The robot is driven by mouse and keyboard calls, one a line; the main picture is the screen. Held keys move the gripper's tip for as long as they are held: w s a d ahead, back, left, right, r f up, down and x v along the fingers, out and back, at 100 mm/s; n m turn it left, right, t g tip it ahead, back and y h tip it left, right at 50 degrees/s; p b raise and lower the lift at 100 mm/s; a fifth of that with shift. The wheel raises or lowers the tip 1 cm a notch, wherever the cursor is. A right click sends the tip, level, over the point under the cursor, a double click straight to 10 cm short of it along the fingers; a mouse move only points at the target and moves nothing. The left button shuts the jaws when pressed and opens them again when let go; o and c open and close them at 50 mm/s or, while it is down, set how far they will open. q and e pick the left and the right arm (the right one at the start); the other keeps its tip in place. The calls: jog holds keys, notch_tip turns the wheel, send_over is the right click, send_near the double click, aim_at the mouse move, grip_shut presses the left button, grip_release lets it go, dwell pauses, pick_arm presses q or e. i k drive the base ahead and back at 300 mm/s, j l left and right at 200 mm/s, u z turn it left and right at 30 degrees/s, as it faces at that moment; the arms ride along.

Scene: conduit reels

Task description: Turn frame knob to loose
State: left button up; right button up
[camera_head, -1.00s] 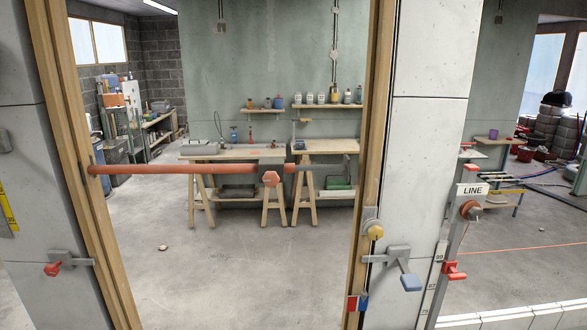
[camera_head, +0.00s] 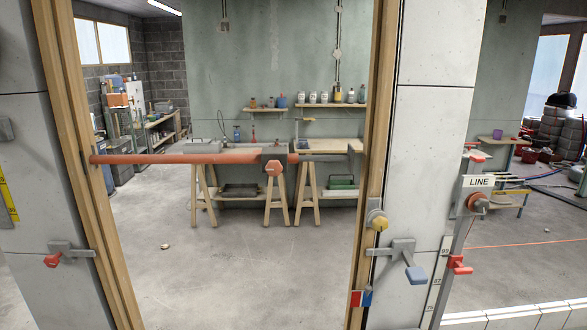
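A yellow knob (camera_head: 379,221) sits on a grey mount on the right post of the wooden frame (camera_head: 384,110). A small red, white and blue plate (camera_head: 361,299) is lower on the same post. An orange-red bar (camera_head: 180,158) runs across the opening from the left post to a grey block, which carries a red knob (camera_head: 273,168). Which knob is the frame knob is not labelled, but the yellow one is on the frame post. Neither of my grippers is in view, and nothing touches the knobs.
A grey latch with a blue handle (camera_head: 416,274) is right of the yellow knob. A LINE sign (camera_head: 479,182) stands above a red round knob (camera_head: 477,202). A red-handled latch (camera_head: 54,260) is on the left wall. Workbenches stand beyond the opening; the floor (camera_head: 240,275) there is mostly clear.

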aim_at(50, 262)
jog(key=u, duration=1.4)
jog(key=i+j, duration=0.1)
jog(key=j, duration=0.35)
jog(key=i+j+z, duration=0.1)
jog(key=j, duration=0.3)
jog(key=i+j, duration=0.15)
jog(key=j, duration=0.3)
jog(key=i+j, duration=0.1)
jog(key=j, duration=0.35)
jog(key=i+j+z, duration=0.1)
jog(key=j, duration=0.3)
